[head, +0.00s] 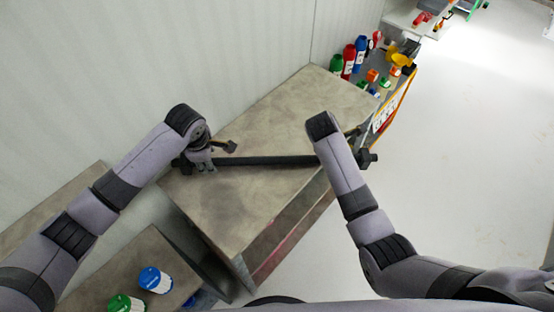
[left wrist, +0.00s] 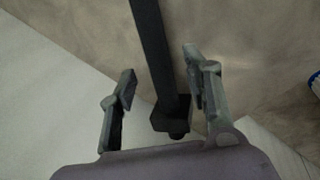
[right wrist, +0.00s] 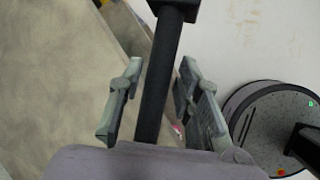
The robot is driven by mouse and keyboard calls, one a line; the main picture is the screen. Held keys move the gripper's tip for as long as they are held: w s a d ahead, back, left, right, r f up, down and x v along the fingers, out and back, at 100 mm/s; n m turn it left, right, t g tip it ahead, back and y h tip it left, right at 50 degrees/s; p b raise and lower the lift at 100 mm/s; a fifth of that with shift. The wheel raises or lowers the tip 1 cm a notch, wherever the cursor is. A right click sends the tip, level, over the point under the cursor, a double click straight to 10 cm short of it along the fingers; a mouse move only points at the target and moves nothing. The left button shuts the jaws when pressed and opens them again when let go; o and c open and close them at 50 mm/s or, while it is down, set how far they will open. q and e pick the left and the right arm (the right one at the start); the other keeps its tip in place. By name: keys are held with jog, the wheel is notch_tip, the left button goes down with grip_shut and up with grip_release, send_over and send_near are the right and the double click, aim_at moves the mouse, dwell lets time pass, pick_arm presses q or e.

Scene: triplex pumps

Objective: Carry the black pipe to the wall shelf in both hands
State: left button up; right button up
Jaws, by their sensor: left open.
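The black pipe (head: 265,161) lies across the brown worktable (head: 245,200), and its right end sticks out past the table's front edge. My left gripper (head: 212,156) is open near the pipe's left end. In the left wrist view the pipe (left wrist: 154,50) runs between its spread fingers (left wrist: 160,82), with a thicker collar at the end. My right gripper is mostly hidden behind its arm in the head view. In the right wrist view its fingers (right wrist: 160,75) stand apart on both sides of the pipe (right wrist: 154,105), with gaps visible. The wall shelf cannot be made out.
Green, red and blue bottles (head: 348,62) and small coloured parts stand beyond the table's far end. A lower surface at the bottom left holds a blue-lidded jar (head: 155,280) and a green-lidded jar (head: 124,303). A wall borders the left; the pale floor (head: 470,150) at right is clear.

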pick_arm(q)
jog(key=shift+x, duration=1.2)
pick_arm(e)
jog(key=shift+x, duration=1.2)
jog(key=shift+c, duration=0.2)
pick_arm(q)
jog(key=c, duration=0.7)
pick_arm(e)
jog(key=c, duration=0.7)
pick_arm(q)
grip_shut()
pick_arm(e)
grip_shut()
pick_arm(q)
jog(key=shift+r, duration=0.15)
pick_arm(e)
jog(key=shift+r, duration=0.1)
